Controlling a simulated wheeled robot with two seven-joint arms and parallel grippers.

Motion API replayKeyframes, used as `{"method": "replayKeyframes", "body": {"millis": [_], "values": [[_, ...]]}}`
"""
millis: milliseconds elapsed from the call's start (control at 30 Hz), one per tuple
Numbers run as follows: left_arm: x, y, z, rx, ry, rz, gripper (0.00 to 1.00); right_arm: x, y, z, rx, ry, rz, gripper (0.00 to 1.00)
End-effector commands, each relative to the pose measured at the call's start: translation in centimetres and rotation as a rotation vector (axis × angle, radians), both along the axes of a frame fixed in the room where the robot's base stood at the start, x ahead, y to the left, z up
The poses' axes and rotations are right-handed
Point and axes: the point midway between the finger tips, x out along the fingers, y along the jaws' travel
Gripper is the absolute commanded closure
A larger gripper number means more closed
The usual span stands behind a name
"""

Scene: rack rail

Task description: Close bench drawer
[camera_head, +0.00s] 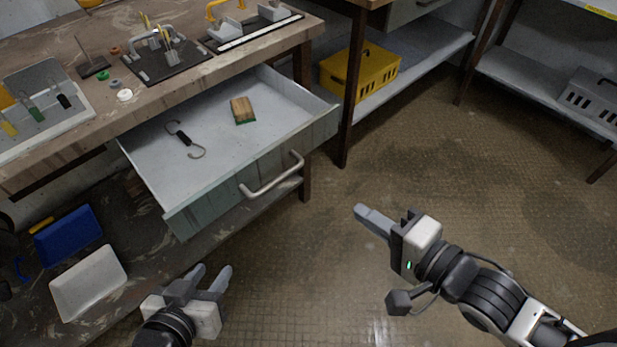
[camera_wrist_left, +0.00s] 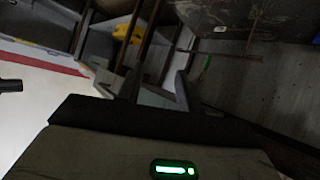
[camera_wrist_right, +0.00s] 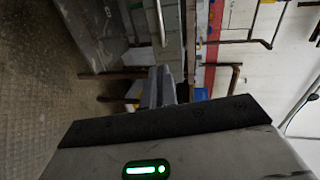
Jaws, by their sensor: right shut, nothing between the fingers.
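The bench drawer (camera_head: 285,170) is pulled far out from under the wooden bench. Its grey-green front carries a curved metal handle (camera_head: 272,181). A brush-like block (camera_head: 243,110) and a hooked cord (camera_head: 184,139) lie inside it. My left gripper (camera_head: 212,273) is open and empty, in front of and below the drawer's left front corner, apart from it. My right gripper (camera_head: 362,209) is shut and empty, to the right of the drawer front and clear of the handle. Its closed fingers show in the right wrist view (camera_wrist_right: 160,75).
The bench top (camera_head: 185,82) holds trays, tools and small parts. A blue bin (camera_head: 68,236) and a white bin (camera_head: 88,282) sit on the lower shelf. A yellow crate (camera_head: 360,72) stands on a shelf behind. A bench leg (camera_head: 350,100) rises right of the drawer. The floor at right is clear.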

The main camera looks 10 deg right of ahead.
Motion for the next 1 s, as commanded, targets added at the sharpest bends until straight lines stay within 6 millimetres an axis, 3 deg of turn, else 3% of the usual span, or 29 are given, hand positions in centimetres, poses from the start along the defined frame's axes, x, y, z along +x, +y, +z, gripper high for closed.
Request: {"method": "replayKeyframes", "body": {"millis": [267, 700, 1000], "values": [[-0.1, 0.0, 0.1, -0.007, -0.003, 0.003, 0.64, 1.4, 1.1, 0.1, 0.069, 0.028, 0.002, 1.00], [0.0, 0.0, -0.3, -0.008, -0.004, 0.004, 0.64, 8.4, 6.1, -1.7, 0.066, 0.028, 0.003, 1.00], [0.0, 0.0, -0.3, -0.008, -0.008, 0.004, 0.64, 10.9, 7.9, -2.5, 0.066, 0.031, 0.002, 1.00]]}}
